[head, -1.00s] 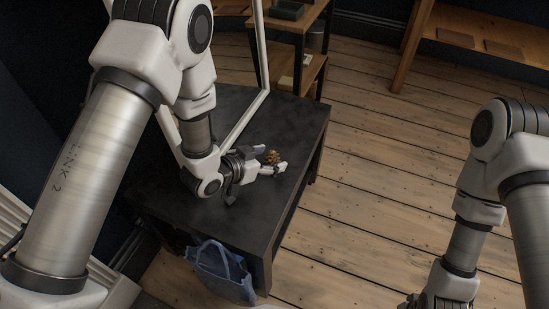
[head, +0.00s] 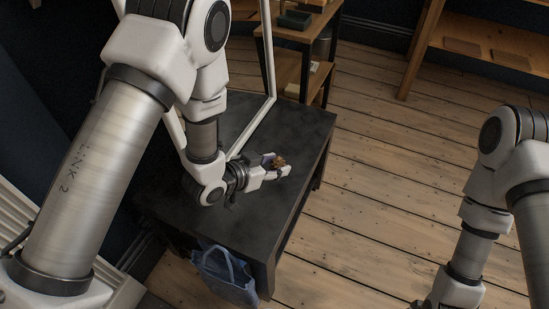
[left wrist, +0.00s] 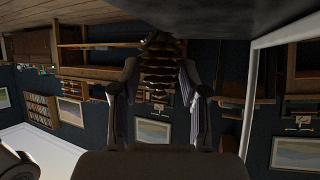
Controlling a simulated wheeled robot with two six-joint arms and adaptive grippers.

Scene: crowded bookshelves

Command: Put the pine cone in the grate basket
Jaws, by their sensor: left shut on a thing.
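The pine cone (head: 279,162) is brown and scaly, and sits between the fingertips of my left gripper (head: 276,167) over the black table. In the left wrist view the pine cone (left wrist: 161,62) is held between both fingers of the left gripper (left wrist: 160,82), which is shut on it. I cannot tell whether the cone is clear of the tabletop. My right arm comes in at the right edge, and its fingers are cut off below the picture. I cannot make out a grate basket in either view.
The black table (head: 245,225) has bare top around the gripper. A blue fabric bag (head: 226,276) hangs or stands at its front side. A white upright frame (head: 268,45) rises behind. A wooden shelf unit (head: 300,45) stands beyond, and plank floor (head: 385,180) is open on the right.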

